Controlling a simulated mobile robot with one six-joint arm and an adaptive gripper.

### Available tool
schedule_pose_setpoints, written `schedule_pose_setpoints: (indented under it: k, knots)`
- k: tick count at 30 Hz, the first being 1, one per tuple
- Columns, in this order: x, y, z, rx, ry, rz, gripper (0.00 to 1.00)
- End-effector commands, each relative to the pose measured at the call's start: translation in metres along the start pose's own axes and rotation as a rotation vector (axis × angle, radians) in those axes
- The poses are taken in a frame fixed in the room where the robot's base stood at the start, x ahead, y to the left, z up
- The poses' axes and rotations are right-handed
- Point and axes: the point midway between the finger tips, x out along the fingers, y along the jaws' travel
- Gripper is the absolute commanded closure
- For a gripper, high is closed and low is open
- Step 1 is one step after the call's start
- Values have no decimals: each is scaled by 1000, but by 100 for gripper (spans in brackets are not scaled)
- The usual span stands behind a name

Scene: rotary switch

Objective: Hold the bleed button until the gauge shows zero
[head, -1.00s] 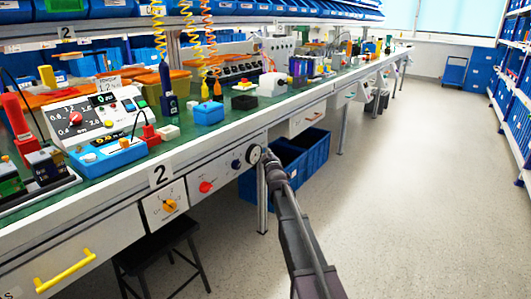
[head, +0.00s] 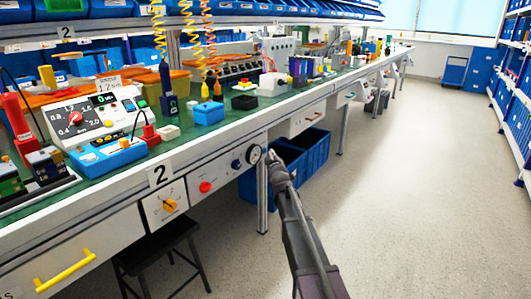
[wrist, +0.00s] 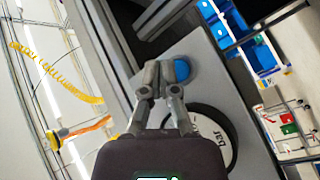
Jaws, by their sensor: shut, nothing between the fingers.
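In the wrist view the button (wrist: 182,70) shows beside my fingertips. The gauge (wrist: 224,128) is partly hidden behind my gripper there; "bar" is readable, but its needle is hidden. In the head view the dial is too small to read. My gripper (wrist: 150,82) is shut and empty.
A red round control (head: 205,187) and a yellow rotary knob (head: 170,205) are further left along the panel. A bench leg (head: 262,190) and blue bins (head: 304,155) are below and behind. A black stool (head: 158,258) stands at lower left. The floor at right is clear.

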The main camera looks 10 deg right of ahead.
Motion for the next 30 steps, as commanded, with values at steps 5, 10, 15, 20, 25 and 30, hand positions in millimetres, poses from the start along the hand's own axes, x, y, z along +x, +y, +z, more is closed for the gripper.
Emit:
schedule_pose_setpoints:
  k: [5,10,15,20,25,30]
  knots:
    - [-3,2,2,-1,0,1,100]
    - [-9,7,6,-1,0,2,100]
    - [-16,11,11,-2,0,1,100]
    - [-23,16,16,-1,-1,1,100]
    - [-31,22,22,-1,-1,1,100]
    - [-35,25,25,-1,0,0,100]
